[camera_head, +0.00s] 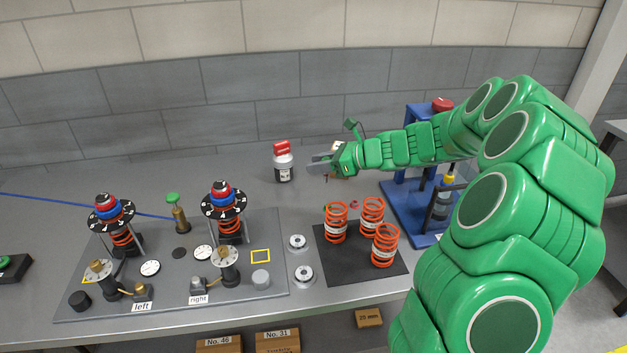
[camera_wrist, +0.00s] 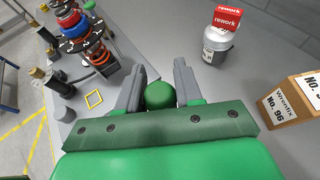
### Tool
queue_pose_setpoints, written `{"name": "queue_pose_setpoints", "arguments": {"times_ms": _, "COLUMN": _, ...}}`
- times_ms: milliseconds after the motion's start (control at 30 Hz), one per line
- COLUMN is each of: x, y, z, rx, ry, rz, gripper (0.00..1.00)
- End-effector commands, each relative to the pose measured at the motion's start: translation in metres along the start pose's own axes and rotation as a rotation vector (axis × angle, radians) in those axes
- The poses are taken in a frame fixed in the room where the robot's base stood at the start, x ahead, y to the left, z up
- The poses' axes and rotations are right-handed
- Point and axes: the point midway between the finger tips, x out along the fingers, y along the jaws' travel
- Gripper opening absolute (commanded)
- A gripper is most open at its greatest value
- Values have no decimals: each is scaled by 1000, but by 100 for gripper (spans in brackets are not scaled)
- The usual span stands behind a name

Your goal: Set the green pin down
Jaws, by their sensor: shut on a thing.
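My gripper (camera_head: 320,163) is above the grey bench, right of the red-topped bottle. In the wrist view, its two grey fingers (camera_wrist: 158,85) are shut on a green pin, whose round green head (camera_wrist: 160,95) shows between them. The rest of the pin is hidden under the head in that view. In the head view the held pin is too small and covered to make out clearly, and I cannot tell its height above the bench.
A bottle (camera_head: 284,165) with a red "rework" label and a box (camera_wrist: 291,101) stand near my gripper. Orange springs (camera_head: 336,224) stand on a black mat (camera_head: 330,262). A blue press (camera_head: 398,200) is at right. A fixture plate (camera_head: 180,285) with two strut assemblies is at left. Bench left of the bottle is clear.

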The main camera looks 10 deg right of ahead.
Motion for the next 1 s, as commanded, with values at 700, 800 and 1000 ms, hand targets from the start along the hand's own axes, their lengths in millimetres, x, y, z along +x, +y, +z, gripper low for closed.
{"name": "queue_pose_setpoints", "arguments": {"times_ms": 700, "x": 56, "y": -72, "z": -28, "rx": 3, "ry": 1, "rz": 1, "gripper": 5}}
{"name": "queue_pose_setpoints", "arguments": {"times_ms": 800, "x": 64, "y": -79, "z": -35, "rx": 2, "ry": 1, "rz": 2, "gripper": 5}}
{"name": "queue_pose_setpoints", "arguments": {"times_ms": 1000, "x": 78, "y": -92, "z": -50, "rx": 3, "ry": 1, "rz": 1, "gripper": 5}}
